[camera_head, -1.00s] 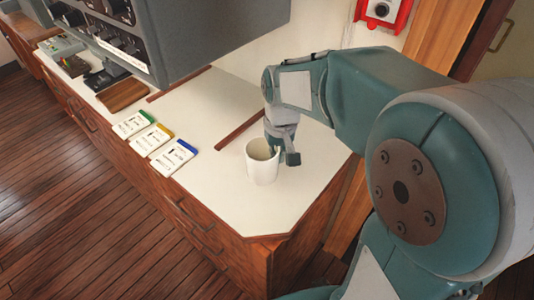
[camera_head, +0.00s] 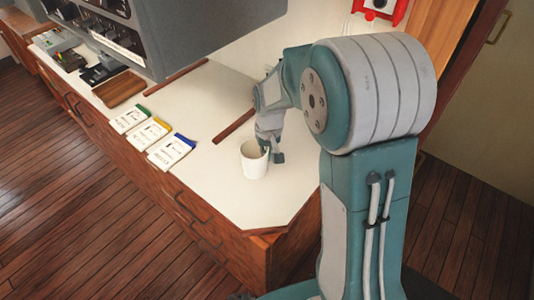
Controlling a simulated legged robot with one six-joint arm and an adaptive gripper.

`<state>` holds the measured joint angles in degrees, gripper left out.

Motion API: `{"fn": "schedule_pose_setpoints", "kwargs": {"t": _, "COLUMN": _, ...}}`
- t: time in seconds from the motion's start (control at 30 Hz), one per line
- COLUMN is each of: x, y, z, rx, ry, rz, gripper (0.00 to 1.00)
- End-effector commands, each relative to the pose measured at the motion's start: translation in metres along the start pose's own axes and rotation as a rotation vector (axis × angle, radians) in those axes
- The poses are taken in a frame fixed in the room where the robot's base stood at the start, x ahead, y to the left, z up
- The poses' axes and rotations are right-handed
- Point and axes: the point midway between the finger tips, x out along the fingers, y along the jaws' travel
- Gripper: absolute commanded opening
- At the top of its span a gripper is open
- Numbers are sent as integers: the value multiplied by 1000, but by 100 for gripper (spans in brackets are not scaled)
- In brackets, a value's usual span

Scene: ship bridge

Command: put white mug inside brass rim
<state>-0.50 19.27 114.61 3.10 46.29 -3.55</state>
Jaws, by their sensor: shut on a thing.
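The white mug (camera_head: 254,162) stands upright over the pale countertop, near its front right end. I cannot tell whether its base touches the surface. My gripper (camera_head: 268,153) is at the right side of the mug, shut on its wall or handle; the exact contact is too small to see. My arm reaches in from the right. No brass rim can be made out in this view.
Three cards with green, yellow and blue edges (camera_head: 171,151) lie along the countertop's (camera_head: 213,180) left edge. A brown wooden strip (camera_head: 234,126) lies behind the mug. A grey instrument console (camera_head: 200,35) overhangs the back. Bare countertop lies left of the mug.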

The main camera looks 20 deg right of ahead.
Motion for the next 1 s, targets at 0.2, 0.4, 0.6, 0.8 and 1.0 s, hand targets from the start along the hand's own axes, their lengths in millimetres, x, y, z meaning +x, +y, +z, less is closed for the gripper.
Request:
{"fn": "schedule_pose_setpoints", "kwargs": {"t": 0.2, "x": 2, "y": 0, "z": 0, "rx": 0, "ry": -1, "rz": 0, "gripper": 24}}
{"fn": "schedule_pose_setpoints", "kwargs": {"t": 0.4, "x": 2, "y": 0, "z": 0, "rx": 0, "ry": -1, "rz": 0, "gripper": 43}}
{"fn": "schedule_pose_setpoints", "kwargs": {"t": 0.6, "x": 1, "y": 0, "z": 0, "rx": 0, "ry": 0, "rz": 0, "gripper": 43}}
{"fn": "schedule_pose_setpoints", "kwargs": {"t": 0.8, "x": -19, "y": 0, "z": -1, "rx": 0, "ry": 5, "rz": 0, "gripper": 43}}
{"fn": "schedule_pose_setpoints", "kwargs": {"t": 1.0, "x": -61, "y": 0, "z": -1, "rx": 1, "ry": 5, "rz": 0, "gripper": 43}}
